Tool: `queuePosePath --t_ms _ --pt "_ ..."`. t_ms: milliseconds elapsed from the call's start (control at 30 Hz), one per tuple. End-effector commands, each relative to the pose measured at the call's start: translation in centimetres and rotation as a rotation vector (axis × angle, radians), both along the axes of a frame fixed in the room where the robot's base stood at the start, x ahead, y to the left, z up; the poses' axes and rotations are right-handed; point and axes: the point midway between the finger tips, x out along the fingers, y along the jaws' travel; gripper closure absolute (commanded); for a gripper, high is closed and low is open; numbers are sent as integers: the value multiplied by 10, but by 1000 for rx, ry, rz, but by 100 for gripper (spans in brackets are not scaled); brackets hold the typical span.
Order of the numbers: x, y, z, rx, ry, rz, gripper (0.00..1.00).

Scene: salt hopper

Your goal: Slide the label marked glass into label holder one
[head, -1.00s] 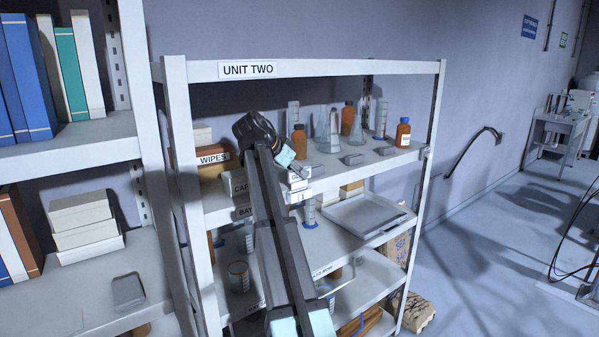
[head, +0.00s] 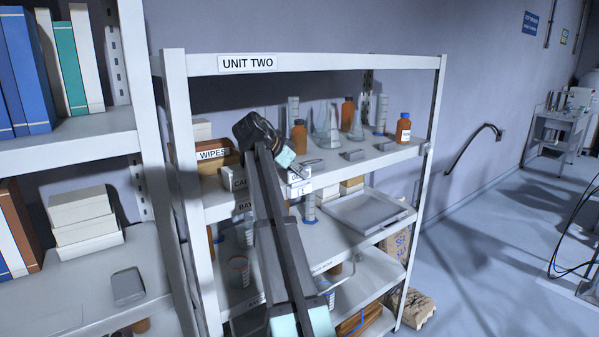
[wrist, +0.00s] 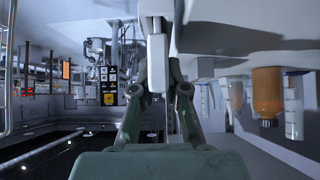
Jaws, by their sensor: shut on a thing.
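In the wrist view my gripper's fingers (wrist: 158,80) pinch the white label (wrist: 157,60). Label holder one (head: 301,190), a white plate marked 1, is on the shelf edge just below the held label. The label looks very near its top; I cannot tell whether they touch.
Glass flasks (head: 324,130), brown bottles (head: 403,128) and two grey blocks (head: 354,155) stand on the upper shelf. A box marked wipes (head: 212,155) is at its left. A grey tray (head: 365,213) lies on the shelf below. Open floor (head: 490,240) is at the right.

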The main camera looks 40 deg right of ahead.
Motion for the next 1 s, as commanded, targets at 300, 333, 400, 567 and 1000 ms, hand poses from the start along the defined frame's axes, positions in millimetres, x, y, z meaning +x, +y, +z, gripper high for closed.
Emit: queuePosePath --t_ms 300,333,400,567,1000 --pt "0 0 -6 0 0 0 100" --pt "0 0 -7 0 0 0 100" --pt "0 0 -8 0 0 0 100" --pt "0 0 -11 0 0 0 100" --pt "0 0 -13 0 0 0 57"
